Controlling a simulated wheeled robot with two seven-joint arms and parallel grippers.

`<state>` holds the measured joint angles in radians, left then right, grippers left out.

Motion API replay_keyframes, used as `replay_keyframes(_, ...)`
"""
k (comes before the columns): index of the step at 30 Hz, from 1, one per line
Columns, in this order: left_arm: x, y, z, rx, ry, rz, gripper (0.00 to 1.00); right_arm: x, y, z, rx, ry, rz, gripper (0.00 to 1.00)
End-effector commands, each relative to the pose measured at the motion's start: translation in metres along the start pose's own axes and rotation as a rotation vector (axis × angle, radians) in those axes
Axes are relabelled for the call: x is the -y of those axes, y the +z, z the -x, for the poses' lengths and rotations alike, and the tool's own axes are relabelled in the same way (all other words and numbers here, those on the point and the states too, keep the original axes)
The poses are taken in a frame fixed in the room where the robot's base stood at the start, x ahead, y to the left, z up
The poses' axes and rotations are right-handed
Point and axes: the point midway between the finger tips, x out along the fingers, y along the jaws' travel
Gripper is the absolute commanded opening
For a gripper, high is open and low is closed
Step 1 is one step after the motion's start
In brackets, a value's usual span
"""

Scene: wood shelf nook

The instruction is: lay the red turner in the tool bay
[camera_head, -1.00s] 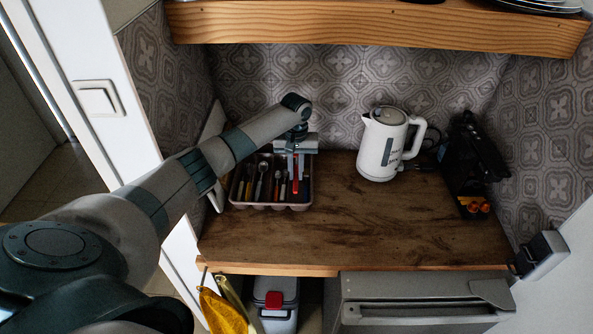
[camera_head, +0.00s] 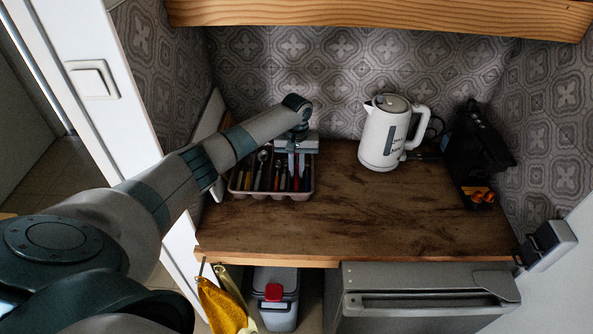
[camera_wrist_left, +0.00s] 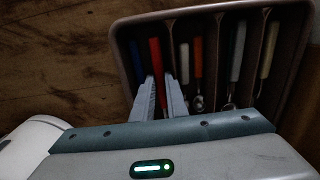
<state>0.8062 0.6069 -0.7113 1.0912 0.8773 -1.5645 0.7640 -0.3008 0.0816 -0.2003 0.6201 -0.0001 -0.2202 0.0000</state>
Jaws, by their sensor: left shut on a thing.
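The cutlery tray (camera_head: 272,196) stands at the left of the counter, with slim compartments holding several utensils. My left gripper (camera_head: 296,166) points down over its right part. In the left wrist view the gripper (camera_wrist_left: 163,88) is shut on the red turner, whose red handle (camera_wrist_left: 156,58) shows at the fingertips, within the tray compartment at that view's left. The turner's lower part is hidden by the fingers. A blue handle (camera_wrist_left: 135,60) lies beside it in the same compartment. My right gripper is not in view.
A white kettle (camera_head: 384,140) stands right of the tray, and a black coffee machine (camera_head: 474,155) stands farther right. An orange-red handle (camera_wrist_left: 198,57) lies in the neighbouring compartment. The counter's middle (camera_head: 350,220) is clear. A wooden shelf (camera_head: 390,14) hangs above.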

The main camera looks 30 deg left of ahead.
Motion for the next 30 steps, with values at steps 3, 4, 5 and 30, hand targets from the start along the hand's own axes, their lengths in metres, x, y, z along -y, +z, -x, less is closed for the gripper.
replay_keyframes(3,0.000,0.000,0.000,0.000,0.000,0.000,0.27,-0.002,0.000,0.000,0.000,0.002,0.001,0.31)
replay_keyframes(4,0.000,0.000,0.000,0.000,0.000,0.000,0.34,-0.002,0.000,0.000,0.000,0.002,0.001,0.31)
replay_keyframes(5,0.000,0.000,0.000,0.000,0.000,0.000,0.34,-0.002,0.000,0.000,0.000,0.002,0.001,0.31)
replay_keyframes(30,0.000,-0.001,0.041,-0.003,0.002,0.000,0.34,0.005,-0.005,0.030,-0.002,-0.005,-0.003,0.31)
